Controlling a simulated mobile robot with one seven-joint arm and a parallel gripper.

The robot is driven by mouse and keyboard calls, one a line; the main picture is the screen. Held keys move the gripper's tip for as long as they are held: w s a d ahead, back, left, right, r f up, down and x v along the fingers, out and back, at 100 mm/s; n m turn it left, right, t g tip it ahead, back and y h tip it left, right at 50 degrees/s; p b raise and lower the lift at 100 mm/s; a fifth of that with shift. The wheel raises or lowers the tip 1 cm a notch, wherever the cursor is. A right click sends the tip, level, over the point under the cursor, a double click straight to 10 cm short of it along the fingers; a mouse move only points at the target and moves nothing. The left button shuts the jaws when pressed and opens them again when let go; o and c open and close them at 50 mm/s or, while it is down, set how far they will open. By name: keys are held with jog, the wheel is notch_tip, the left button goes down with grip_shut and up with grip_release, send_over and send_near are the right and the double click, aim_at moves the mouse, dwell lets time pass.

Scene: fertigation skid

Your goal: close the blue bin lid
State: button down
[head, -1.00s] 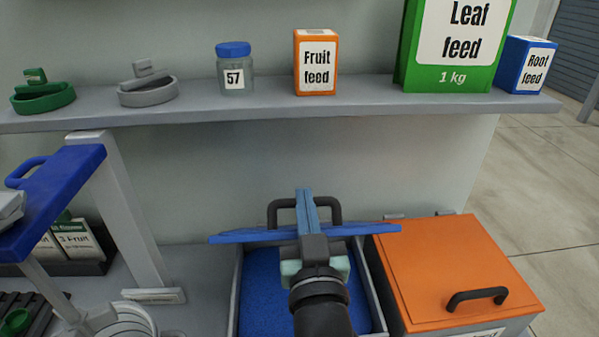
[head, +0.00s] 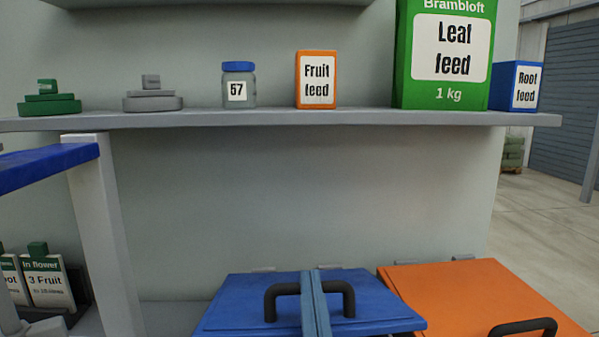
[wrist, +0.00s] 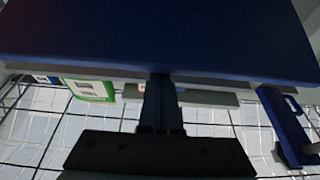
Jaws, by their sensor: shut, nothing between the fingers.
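The blue bin lid (head: 235,305) lies across the lower middle of the head view, its top face and dark handle (head: 270,303) showing. It seems tilted, with its front edge raised compared with the orange lid. My gripper (head: 314,274) is shut and empty, its fingers reaching over the lid between the handle's ends. In the wrist view, a broad dark blue panel, seemingly the lid (wrist: 160,35), fills the top, and my fingertips (wrist: 160,78) meet its edge in the picture. I cannot tell whether they touch it. The bin's inside is hidden.
An orange lid (head: 470,295) with a dark handle is close on the right. A white post (head: 105,235) and blue panel (head: 45,168) stand at left. The wall space under the shelf is clear.

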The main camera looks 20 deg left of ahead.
jog(key=shift+s+d+f+b, duration=0.1)
jog(key=shift+s+f+b, duration=0.1)
jog(key=shift+f+b, duration=0.3)
jog(key=shift+s+d+f+b, duration=0.1)
jog(key=shift+s+f+b, duration=0.1)
jog(key=shift+f+b, duration=0.3)
jog(key=shift+f, duration=0.1)
